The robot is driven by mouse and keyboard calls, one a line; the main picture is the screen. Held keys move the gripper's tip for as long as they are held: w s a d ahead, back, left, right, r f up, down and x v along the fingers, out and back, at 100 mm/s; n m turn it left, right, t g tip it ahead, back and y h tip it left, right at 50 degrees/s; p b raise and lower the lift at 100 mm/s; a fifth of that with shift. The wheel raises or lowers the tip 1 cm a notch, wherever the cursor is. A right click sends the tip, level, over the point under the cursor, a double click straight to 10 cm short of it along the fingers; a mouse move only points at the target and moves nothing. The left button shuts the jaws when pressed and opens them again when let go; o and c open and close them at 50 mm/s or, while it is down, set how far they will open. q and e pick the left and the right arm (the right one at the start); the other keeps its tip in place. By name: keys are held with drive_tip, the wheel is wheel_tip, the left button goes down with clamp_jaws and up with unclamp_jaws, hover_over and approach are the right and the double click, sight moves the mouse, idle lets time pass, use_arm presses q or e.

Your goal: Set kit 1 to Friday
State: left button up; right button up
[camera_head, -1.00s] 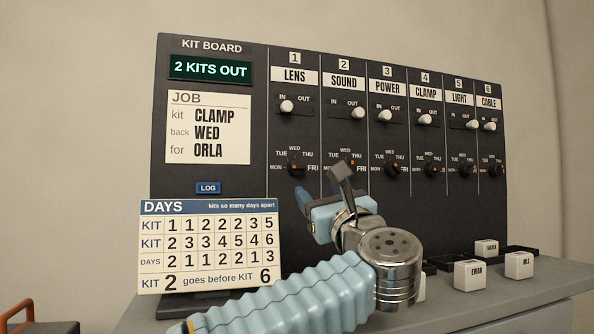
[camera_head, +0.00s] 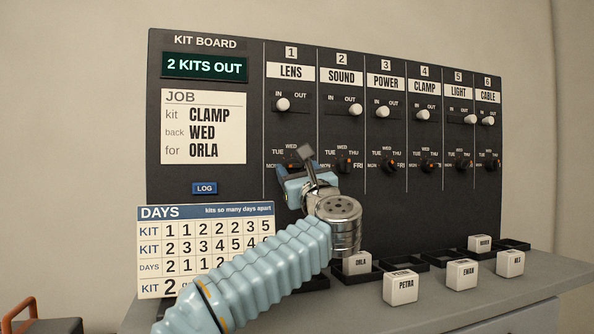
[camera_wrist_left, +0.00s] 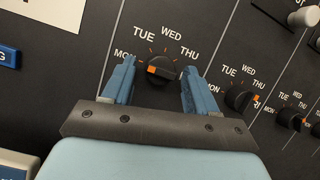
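The kit 1 dial (camera_wrist_left: 165,66) is a round black knob with an orange mark, under the LENS label (camera_head: 291,72). In the left wrist view its mark points left, on the MON side. TUE, WED and THU show around it; its FRI label is hidden. My left gripper (camera_head: 302,170) is in front of this dial and mostly hides it in the head view. In the left wrist view its two blue fingers stand apart, one on each side of the dial, and I see no clear contact. My right gripper is not in view.
The kit 2 dial (camera_wrist_left: 240,97) is close right of my right-hand finger. The kit 1 switch (camera_head: 283,104) is above, at IN. A DAYS card (camera_head: 205,212) stands at lower left by the blue LOG button (camera_head: 204,188). Name blocks, such as PETRA (camera_head: 401,288), stand on the ledge.

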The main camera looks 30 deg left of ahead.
use_arm(q)
drive_tip(key=c, duration=0.9)
drive_tip(key=shift+m, duration=0.3)
drive_tip(key=shift+s+m+t+h+b, duration=0.1)
drive_tip(key=shift+m+t+h+b, duration=0.35)
drive_tip(key=shift+m, duration=0.25)
drive_tip(key=shift+a+m+t+h, duration=0.1)
drive_tip(key=shift+m+t+h, duration=0.3)
drive_tip(key=shift+m, duration=0.6)
drive_tip(key=m+t+h, duration=0.1)
drive_tip(key=m, duration=0.2)
drive_tip(key=shift+s+r, duration=0.1)
drive_tip(key=shift+r, duration=0.05)
drive_tip(key=shift+m+t+h+p, duration=0.3)
drive_tip(key=shift+m+h, duration=0.35)
drive_tip(key=shift+m, duration=0.85)
drive_tip(key=shift+a, duration=0.1)
